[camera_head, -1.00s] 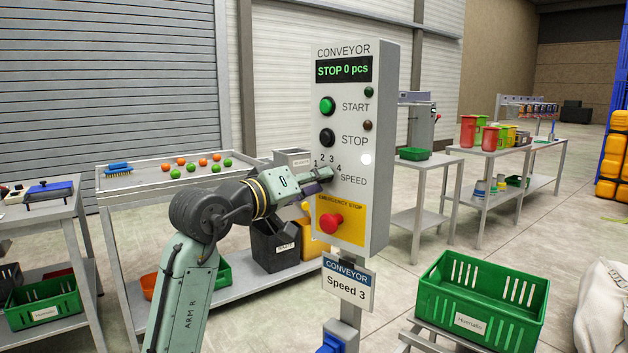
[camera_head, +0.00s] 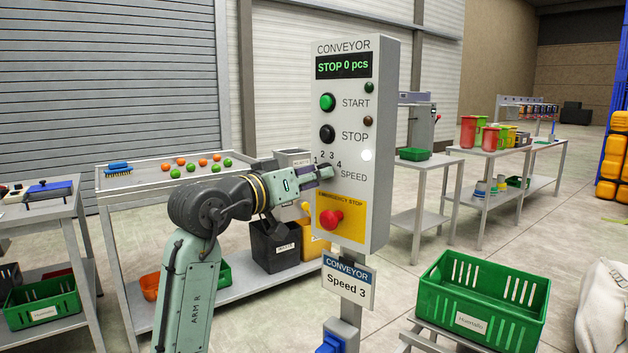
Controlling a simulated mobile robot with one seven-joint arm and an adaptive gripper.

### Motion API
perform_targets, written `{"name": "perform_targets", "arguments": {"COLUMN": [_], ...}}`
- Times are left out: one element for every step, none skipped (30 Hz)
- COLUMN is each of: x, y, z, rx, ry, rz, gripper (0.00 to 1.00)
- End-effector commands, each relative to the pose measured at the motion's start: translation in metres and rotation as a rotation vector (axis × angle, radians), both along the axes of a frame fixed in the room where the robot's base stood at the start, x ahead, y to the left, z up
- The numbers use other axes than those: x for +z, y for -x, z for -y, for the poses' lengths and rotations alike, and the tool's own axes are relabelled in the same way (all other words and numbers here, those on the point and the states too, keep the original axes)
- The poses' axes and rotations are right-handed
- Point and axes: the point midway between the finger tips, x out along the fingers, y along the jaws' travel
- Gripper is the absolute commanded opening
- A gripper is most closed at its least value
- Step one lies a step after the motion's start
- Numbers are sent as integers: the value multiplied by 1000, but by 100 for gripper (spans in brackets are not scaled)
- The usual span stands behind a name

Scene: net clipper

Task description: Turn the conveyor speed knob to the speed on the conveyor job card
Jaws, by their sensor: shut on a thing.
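The grey conveyor control box (camera_head: 350,215) stands upright in the middle, with a display reading "STOP 0 pcs". Its speed dial has the numbers 1 to 4 (camera_head: 326,156) above the word SPEED. My gripper (camera_head: 328,173) reaches in from the left and is shut at the dial, on the speed knob. The fingers hide the knob, so I cannot tell which number it points to. The conveyor job card (camera_head: 348,284) hangs below the box and reads "Speed 3".
The green start button (camera_head: 327,102) and black stop button (camera_head: 327,134) sit above the dial. The red emergency stop (camera_head: 331,221) sits close below my gripper. A green crate (camera_head: 490,300) stands at the lower right. A table (camera_head: 130,178) with several coloured balls is behind my arm.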

Motion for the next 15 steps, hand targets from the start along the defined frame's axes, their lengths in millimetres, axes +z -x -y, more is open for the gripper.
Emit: {"name": "perform_targets", "arguments": {"x": [-2,-2,-2,-2,-2,-2,-2,-2,-2,-2,-2,-2,-2,-2,-2], "y": [0,0,0,0,0,0,-1,-1,-1,-1,-1,-1,-1,-1,-1], "z": [0,1,1,0,0,0,0,0,0,0,0,0,0,-1,-1], "rx": [-2,-2,-2,-2,-1,-1,0,-1,-1,-1,-1,-1,-1,-1,-1], "ry": [-33,-55,-84,-105,-127,-156,-177,-199,-228,-249,-271,-300,-322,-343,-372], "rz": [29,48,73,91,110,135,153,172,197,216,234,260,279,297,322], "gripper": [0,0,0,0,0,0,0,0,0,0,0,0,0,0,0]}}
